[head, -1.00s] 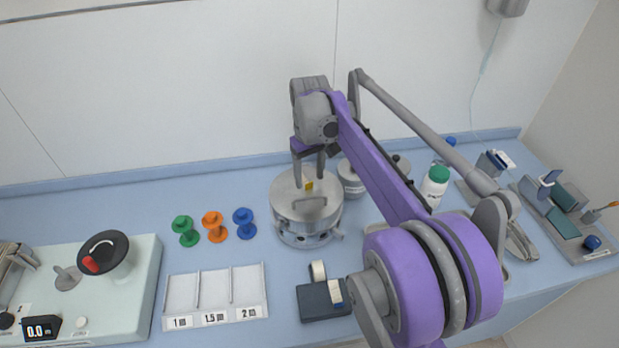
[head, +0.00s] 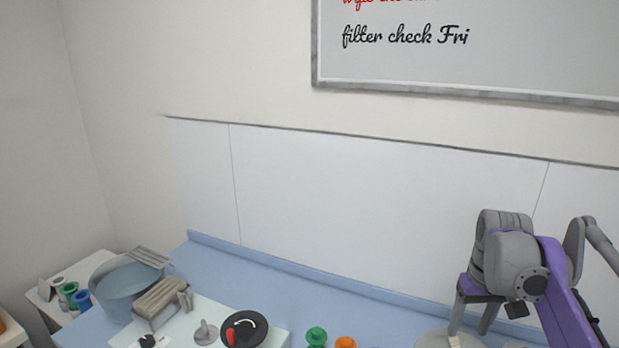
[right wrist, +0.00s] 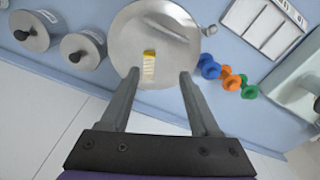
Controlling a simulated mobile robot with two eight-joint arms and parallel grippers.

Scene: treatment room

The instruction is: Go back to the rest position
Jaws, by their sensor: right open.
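My right gripper (head: 473,318) is at the lower right of the head view, fingers pointing down. It is open. In the right wrist view its two fingers (right wrist: 159,76) stand apart with nothing gripped between them. Only a sliver of that lid (head: 432,342) shows at the bottom of the head view. I cannot tell the exact gap between fingers and lid. My left gripper is not in view.
Green (head: 316,337) and orange (head: 345,342) spools stand on the blue counter (head: 270,290). A pale device with a black dial (head: 245,328) and a blue-grey basin (head: 128,283) are further left. In the wrist view, two lidded jars (right wrist: 82,50) and a white tray (right wrist: 262,25) flank the lid.

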